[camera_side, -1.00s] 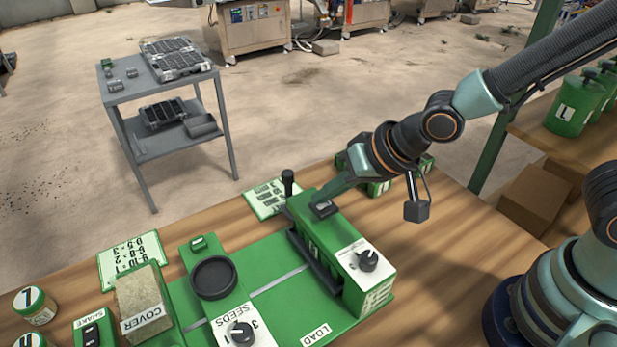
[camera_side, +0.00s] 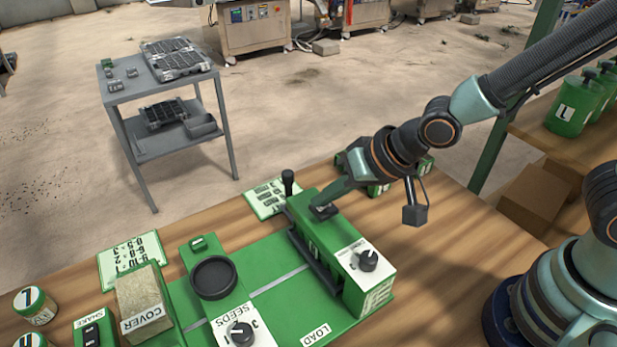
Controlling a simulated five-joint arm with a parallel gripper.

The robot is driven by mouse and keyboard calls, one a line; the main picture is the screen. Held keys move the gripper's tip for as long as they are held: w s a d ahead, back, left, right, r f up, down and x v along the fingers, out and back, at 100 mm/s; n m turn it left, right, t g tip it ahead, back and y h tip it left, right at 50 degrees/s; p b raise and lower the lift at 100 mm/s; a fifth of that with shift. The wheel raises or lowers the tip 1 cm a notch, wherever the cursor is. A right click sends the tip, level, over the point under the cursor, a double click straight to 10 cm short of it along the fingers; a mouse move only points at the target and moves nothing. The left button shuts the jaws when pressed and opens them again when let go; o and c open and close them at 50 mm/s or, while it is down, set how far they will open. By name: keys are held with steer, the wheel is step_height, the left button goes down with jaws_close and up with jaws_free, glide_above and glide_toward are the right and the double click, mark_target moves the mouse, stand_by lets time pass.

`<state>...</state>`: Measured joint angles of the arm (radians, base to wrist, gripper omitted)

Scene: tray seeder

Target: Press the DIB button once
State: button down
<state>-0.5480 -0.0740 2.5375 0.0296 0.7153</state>
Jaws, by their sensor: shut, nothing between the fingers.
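The green dibber-like block (camera_side: 377,280) stands on the right of the green seeder, on the wooden bench. A small dark button (camera_side: 325,212) is on its top near the far end; I cannot read a DIB label there. My gripper (camera_side: 323,205) is shut and empty, with its tips right at this button. The tips partly cover it, and I cannot tell whether they touch it or press it down.
A black lever (camera_side: 288,181) stands just left of my gripper. A dial (camera_side: 368,260) sits on the block's near end. A SEEDS unit (camera_side: 214,278) and COVER block (camera_side: 142,301) are to the left. Small green items (camera_side: 378,189) lie behind my gripper.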

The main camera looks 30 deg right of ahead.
mark_target(328, 210)
steer(key=shift+f, duration=0.45)
stand_by(0.5)
steer(key=shift+r, duration=1.25)
steer(key=shift+r, duration=0.1)
steer(key=shift+r, duration=2.4)
steer(key=s+d+r+n+h, duration=0.1)
steer(key=s+d+r+h, duration=0.1)
steer(key=d, duration=0.8)
steer(key=s+d+r+n+h, duration=0.1)
steer(key=s+d+r, duration=0.1)
steer(key=d, duration=0.8)
steer(key=shift+r+g+h, duration=0.4)
steer(key=shift+r, duration=0.2)
